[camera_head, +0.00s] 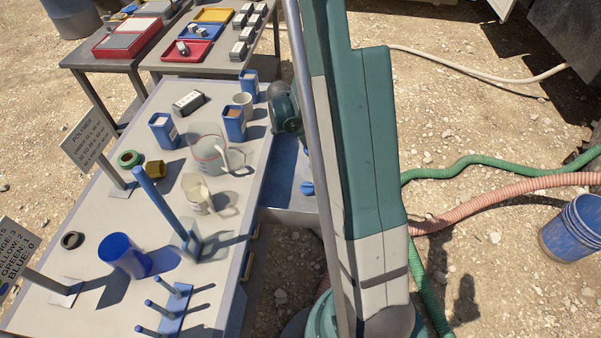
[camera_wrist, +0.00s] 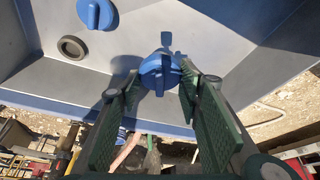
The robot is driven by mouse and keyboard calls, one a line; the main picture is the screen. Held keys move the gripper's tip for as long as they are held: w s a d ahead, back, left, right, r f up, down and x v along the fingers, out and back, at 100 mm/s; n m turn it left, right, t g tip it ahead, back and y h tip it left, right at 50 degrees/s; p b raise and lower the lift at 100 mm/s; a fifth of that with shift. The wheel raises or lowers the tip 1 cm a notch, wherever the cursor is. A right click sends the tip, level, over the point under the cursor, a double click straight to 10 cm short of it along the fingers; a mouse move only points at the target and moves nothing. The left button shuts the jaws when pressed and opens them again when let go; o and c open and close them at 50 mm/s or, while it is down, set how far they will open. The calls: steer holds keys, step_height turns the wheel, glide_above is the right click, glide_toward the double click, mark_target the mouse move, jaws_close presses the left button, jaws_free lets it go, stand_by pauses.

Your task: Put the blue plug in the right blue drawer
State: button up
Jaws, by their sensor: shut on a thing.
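A blue plug (camera_wrist: 160,74) with a ridged round head is between the green-padded fingers of my gripper (camera_wrist: 158,88) in the wrist view. The fingers are shut on it, inside or just over a blue-grey drawer (camera_wrist: 230,25). A second blue plug (camera_wrist: 95,12) lies on the drawer floor at the upper left, beside a dark ring (camera_wrist: 72,47). In the head view the open drawer (camera_head: 282,200) juts from the table's right side, partly hidden behind my arm. A blue plug (camera_head: 307,187) shows there at the arm's edge; my fingertips are hidden.
The table (camera_head: 110,215) holds a clear jug (camera_head: 210,152), a blue cylinder (camera_head: 122,256), blue containers (camera_head: 164,130), a post and a peg rack (camera_head: 172,312). Two further tables with trays stand behind. Hoses and a blue bucket (camera_head: 574,228) are on the gravel at right.

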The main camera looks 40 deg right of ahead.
steer(key=shift+f+b, duration=0.6)
steer(key=shift+f, duration=2.5)
steer(key=shift+f+b, duration=0.35)
steer(key=shift+f, duration=1.5)
steer(key=shift+f, duration=0.25)
steer(key=o, duration=0.8)
steer(key=shift+r, duration=0.1)
steer(key=shift+r, duration=0.1)
